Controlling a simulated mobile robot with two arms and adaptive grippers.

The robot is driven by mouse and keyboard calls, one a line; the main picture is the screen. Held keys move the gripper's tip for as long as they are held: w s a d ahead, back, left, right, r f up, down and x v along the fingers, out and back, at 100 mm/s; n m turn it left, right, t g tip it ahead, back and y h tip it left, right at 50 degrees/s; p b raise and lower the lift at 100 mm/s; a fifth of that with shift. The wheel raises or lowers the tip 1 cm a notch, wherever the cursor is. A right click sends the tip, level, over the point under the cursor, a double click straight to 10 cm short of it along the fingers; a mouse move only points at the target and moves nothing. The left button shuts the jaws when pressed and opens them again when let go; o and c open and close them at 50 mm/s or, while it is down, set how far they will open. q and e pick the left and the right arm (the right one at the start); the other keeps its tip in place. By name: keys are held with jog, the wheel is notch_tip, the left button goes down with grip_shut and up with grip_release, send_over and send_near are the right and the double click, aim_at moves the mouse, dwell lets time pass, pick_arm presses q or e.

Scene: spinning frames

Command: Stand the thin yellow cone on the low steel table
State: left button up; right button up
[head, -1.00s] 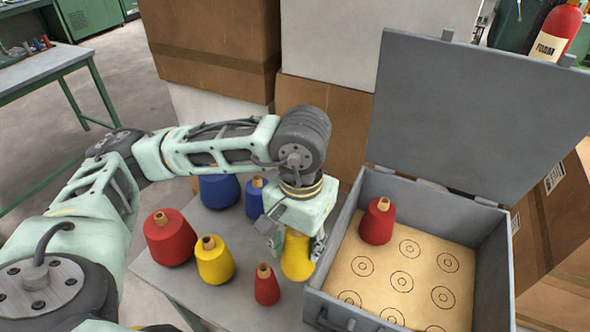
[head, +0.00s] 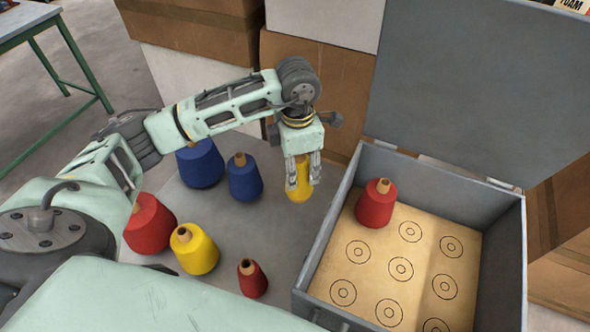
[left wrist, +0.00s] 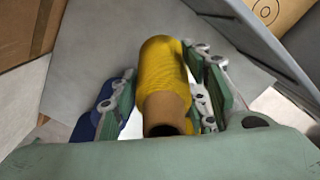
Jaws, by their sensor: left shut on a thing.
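The thin yellow cone (head: 299,189) has a brown tube end and is between the fingers of my left gripper (head: 303,172), over the back right of the grey steel table (head: 240,222). The left wrist view shows the cone (left wrist: 163,75) from its brown top end, with a finger of my left gripper (left wrist: 165,105) on each side. The gripper is shut on it. The cone looks roughly upright in the head view. I cannot tell whether its base touches the table. My right gripper is out of view.
Two blue cones (head: 244,180), a large red cone (head: 150,224), a wider yellow cone (head: 194,250) and a small red cone (head: 252,278) stand on the table. An open grey case (head: 412,172) at right holds another red cone (head: 376,204) on a ring-marked board. Cardboard boxes (head: 340,85) stand behind.

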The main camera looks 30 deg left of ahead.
pick_arm(q)
jog(key=f+n, duration=0.1)
jog(key=n, duration=0.1)
jog(key=w+a+f+n, duration=0.1)
jog(key=shift+w+a+f+n, duration=0.1)
jog(key=shift+f+n, duration=0.05)
jog(key=shift+n, duration=0.25)
jog(key=shift+w+a+f+n, duration=0.1)
jog(key=shift+a+f+n, duration=0.15)
jog(key=shift+n, duration=0.45)
jog(key=shift+f, duration=0.15)
jog(key=shift+f+b, duration=0.8)
jog(key=shift+f, duration=0.1)
notch_tip(320, 180, down, 6)
jog(key=b, duration=0.4)
jog(key=shift+f+b, duration=0.5)
jog(key=shift+b, duration=0.15)
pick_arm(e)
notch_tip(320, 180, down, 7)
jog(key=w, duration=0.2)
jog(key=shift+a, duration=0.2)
pick_arm(q)
jog(key=shift+f+b, duration=0.3)
jog(key=shift+f, duration=0.05)
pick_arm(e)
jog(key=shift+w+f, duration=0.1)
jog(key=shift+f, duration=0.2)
pick_arm(q)
jog(key=o, duration=1.4)
